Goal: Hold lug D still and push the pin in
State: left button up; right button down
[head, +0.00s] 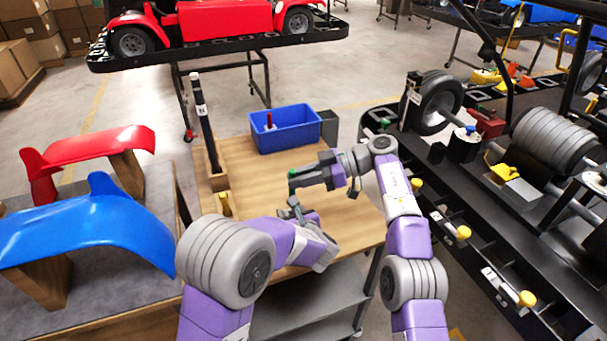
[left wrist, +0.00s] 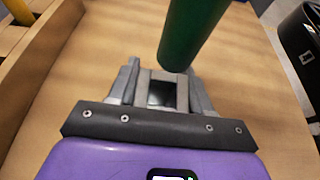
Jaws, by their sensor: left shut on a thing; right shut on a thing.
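My left gripper (head: 295,207) is low over the wooden table. In the left wrist view its fingers (left wrist: 162,92) are shut on a small grey squared piece with a dark opening, which I take as lug D (left wrist: 162,78). My right gripper (head: 304,180) is just above and behind it, shut on a green piece, seemingly the pin (head: 292,173). In the left wrist view the green cylinder (left wrist: 190,32) slants down, its lower end close to the lug's far edge. I cannot tell whether they touch or whether any part is inside the lug.
A blue bin (head: 285,135) with a red item stands at the table's back. A wooden holder with a dark post (head: 205,125) is at the left, a yellow piece (head: 224,205) near it. A black parts rack (head: 455,225) lies right. Bare table (head: 255,185) shows between.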

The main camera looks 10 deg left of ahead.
jog(key=shift+f, duration=0.25)
jog(key=shift+f, duration=0.15)
jog(key=shift+f, duration=3.55)
jog(key=c, duration=1)
grip_release()
jog(key=shift+f, duration=0.1)
jog(key=shift+r+v, duration=0.2)
jog(key=shift+v, duration=3.55)
